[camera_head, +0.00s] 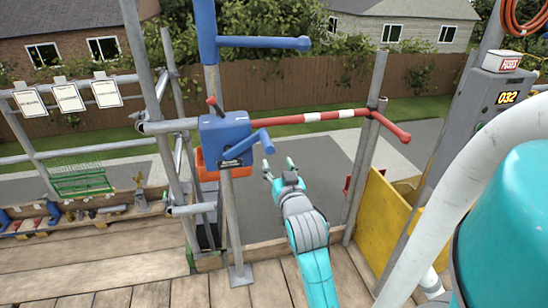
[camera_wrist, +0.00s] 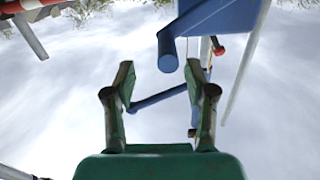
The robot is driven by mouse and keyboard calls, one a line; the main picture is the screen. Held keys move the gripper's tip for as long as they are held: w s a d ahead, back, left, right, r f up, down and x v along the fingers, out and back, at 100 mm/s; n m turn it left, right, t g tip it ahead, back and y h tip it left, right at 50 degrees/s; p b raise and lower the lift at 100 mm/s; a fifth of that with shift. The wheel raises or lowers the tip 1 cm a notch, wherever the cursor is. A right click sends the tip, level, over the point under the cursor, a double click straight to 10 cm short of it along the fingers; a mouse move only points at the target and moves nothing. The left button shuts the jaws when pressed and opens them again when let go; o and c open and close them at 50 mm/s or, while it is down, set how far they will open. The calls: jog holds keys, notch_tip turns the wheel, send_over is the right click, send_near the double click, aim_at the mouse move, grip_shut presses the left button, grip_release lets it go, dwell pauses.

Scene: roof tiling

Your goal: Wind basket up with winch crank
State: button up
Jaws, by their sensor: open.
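A blue winch box (camera_head: 224,134) is mounted on a grey post, with a red-tipped lever on top. Its blue crank (camera_head: 243,146) points up to the right and ends in a short grip (camera_head: 267,142). My gripper (camera_head: 279,166) is open and empty, just below and right of that grip, apart from it. In the wrist view my open fingers (camera_wrist: 161,92) point up at the sky; a blue crank grip (camera_wrist: 167,55) appears beyond and between their tips. An orange container (camera_head: 208,165) is partly hidden behind the winch; I cannot tell whether it is the basket.
A blue davit arm (camera_head: 262,42) juts right above the winch. A red-and-white bar (camera_head: 320,117) crosses behind my gripper. A yellow panel (camera_head: 383,222) and grey fuse cabinet (camera_head: 478,105) stand at right. Planks form the floor.

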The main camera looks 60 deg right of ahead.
jog(key=shift+v, duration=1.15)
jog(key=s+a+f+n+t+y, duration=0.2)
jog(key=a+f+n+y, duration=0.15)
jog(key=a+f, duration=0.65)
jog(key=s+a+f+n+t+y, duration=0.15)
jog(key=a+f+n+y, duration=0.35)
jog(key=a, duration=0.9)
jog(key=s+a+f+n+y, duration=0.1)
jog(key=s+a+y, duration=0.1)
jog(key=s+a, duration=0.4)
jog(key=s+a+f+n+y, duration=0.1)
jog(key=s+a, duration=0.5)
jog(key=s, duration=0.6)
jog(key=shift+s+f+y, duration=0.3)
jog(key=shift+f+y, duration=0.3)
jog(key=shift+y, duration=0.55)
jog(key=shift+a, duration=0.1)
